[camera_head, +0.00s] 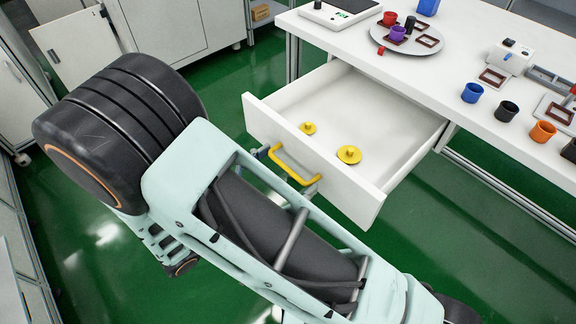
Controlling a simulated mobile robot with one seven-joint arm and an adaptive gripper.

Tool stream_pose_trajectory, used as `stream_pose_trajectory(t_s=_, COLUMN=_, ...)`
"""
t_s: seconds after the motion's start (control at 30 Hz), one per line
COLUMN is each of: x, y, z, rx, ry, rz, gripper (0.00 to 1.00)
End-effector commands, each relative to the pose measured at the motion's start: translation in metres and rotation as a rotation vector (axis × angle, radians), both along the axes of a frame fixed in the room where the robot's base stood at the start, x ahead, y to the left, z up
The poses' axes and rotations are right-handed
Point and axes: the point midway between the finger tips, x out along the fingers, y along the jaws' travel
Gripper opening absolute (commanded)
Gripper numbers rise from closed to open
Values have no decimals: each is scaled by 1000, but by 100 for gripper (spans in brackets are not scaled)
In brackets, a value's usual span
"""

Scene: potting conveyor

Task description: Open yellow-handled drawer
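The white drawer (318,163) under the white worktable is pulled well out, and its inside shows. Its yellow handle (293,167) is on the front panel, facing my arm. Two yellow round knobbed pieces, a smaller one (308,128) and a larger one (349,154), lie inside the drawer. My gripper (286,172) is at the handle, mostly hidden behind my own arm. Only small grey parts show beside the handle's ends, so I cannot tell whether its fingers are closed around the handle.
The worktable (415,78) carries a round grey tray (380,32) with small pots, and a row with a blue pot (472,92), a black pot (507,110) and an orange pot (542,132). White cabinets (170,25) stand at the back left. Green floor is clear right of the drawer.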

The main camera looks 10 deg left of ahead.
Motion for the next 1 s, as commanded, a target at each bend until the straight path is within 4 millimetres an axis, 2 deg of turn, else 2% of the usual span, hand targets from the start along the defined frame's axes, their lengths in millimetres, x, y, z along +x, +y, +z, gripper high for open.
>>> stream_pose_trajectory(t_s=0.3, x=-1, y=0, z=0, rx=-2, ry=0, rz=1, gripper=100)
stream_pose_trajectory(t_s=0.43, x=-8, y=7, z=0, rx=0, ry=0, rz=3, gripper=100)
stream_pose_trajectory(t_s=0.8, x=-67, y=53, z=-1, rx=0, ry=1, rz=4, gripper=100)
stream_pose_trajectory(t_s=1.0, x=-89, y=69, z=-1, rx=-2, ry=2, rz=2, gripper=100)
